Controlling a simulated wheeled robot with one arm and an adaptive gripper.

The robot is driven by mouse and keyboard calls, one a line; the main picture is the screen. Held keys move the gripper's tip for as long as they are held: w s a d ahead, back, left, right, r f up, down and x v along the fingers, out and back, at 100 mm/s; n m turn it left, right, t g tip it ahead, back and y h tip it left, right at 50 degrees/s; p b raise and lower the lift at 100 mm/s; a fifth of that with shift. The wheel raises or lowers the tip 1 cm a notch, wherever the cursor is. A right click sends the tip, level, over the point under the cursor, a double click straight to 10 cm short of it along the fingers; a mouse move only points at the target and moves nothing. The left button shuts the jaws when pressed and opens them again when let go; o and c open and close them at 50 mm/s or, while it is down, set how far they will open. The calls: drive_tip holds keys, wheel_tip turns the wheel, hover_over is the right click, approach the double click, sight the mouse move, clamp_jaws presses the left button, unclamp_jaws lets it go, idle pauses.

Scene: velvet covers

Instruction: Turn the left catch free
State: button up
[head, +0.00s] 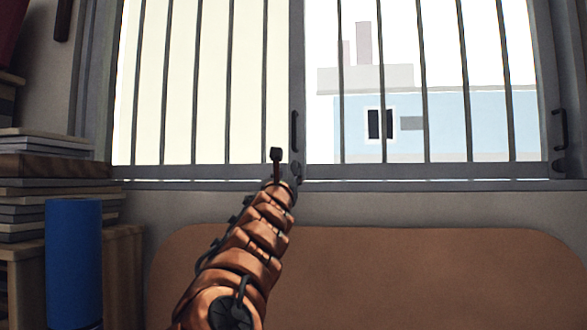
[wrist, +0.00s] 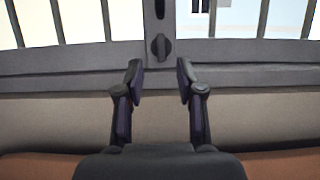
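The left catch is a small dark round knob with an upright ridge (wrist: 161,47), low on the window's middle upright. In the wrist view it sits beyond the gap between my fingertips, slightly above them in the picture. In the head view the same catch (head: 297,171) shows just right of my gripper, which partly crowds it. My gripper (wrist: 159,72) is open and empty, its two dark fingers apart and not touching the catch. In the head view my gripper (head: 277,165) is small and its fingers are hard to separate.
A second catch (head: 558,167) is at the window's lower right. Dark pull handles (head: 294,131) sit above the catches. Vertical bars stand outside the glass. A brown rounded headboard-like panel (head: 430,275) is below. Stacked books (head: 45,165) and a blue cylinder (head: 74,262) are at left.

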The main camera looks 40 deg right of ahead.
sight(295, 165)
drive_tip(key=shift+p+x, duration=2.35)
drive_tip(key=shift+x, duration=0.85)
drive_tip(key=shift+w+d+r+p, duration=0.2)
drive_tip(key=shift+w+d+p, duration=0.15)
drive_tip(key=shift+d, duration=0.3)
clamp_jaws()
